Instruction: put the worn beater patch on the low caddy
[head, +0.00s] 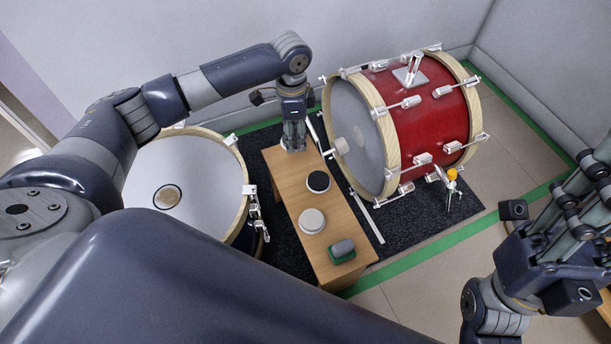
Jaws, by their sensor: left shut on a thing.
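The low caddy (325,262) is a long wooden bench between two drums. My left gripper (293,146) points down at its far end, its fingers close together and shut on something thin. I take this to be the worn beater patch, but the fingers hide it, and I cannot tell whether it touches the wood. A dark ring with a tan centre (168,197) shows on the pale head of the left drum (205,165). My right gripper (590,190) is at the right edge, away from the caddy, its fingertips partly cut off.
On the caddy are a black disc (318,181), a pale round disc (312,220) and a green and grey block (342,250). A red bass drum (428,115) stands close on the right, on a dark mat (405,225).

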